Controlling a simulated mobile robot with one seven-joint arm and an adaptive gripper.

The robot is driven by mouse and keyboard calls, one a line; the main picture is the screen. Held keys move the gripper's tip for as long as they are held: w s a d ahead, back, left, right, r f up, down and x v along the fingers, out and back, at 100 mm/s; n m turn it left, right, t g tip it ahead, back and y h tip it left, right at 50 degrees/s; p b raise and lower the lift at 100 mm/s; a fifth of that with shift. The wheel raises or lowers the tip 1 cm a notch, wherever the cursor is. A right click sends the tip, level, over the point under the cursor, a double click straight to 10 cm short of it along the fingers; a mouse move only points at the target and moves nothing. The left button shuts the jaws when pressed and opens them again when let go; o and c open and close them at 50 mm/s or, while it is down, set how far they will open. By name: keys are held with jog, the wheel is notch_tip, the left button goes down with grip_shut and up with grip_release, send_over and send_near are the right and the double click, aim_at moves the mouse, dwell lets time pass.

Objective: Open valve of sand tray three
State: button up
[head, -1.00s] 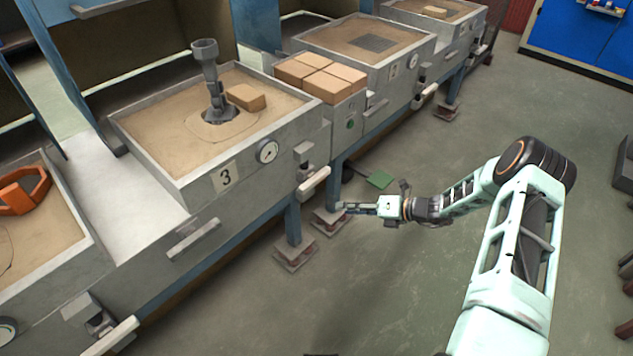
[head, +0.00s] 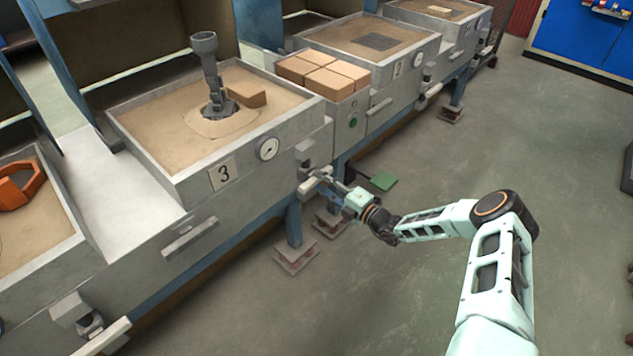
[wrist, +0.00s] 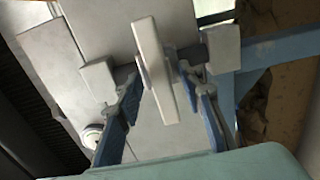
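Sand tray three (head: 200,190) is a grey metal box filled with tan sand, with a "3" plate and a round gauge on its front. Its valve (head: 305,155) is at the right end of the front, with a pale bar handle (head: 311,186) on it. In the wrist view the handle (wrist: 154,68) stands nearly upright in the middle, in front of the grey valve blocks (wrist: 223,48). My gripper (head: 326,181) is at the handle. In the wrist view its fingers (wrist: 160,75) lean inward, one close on each side of the bar. Exact contact is hard to see.
A dark funnel piece (head: 207,72) and a tan brick (head: 247,95) are in tray three. Several bricks (head: 323,74) sit on the ledge at its right. A green pedal (head: 383,180) and blue table legs (head: 294,222) are below. The floor in front is open.

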jog(key=shift+x, duration=1.2)
grip_shut()
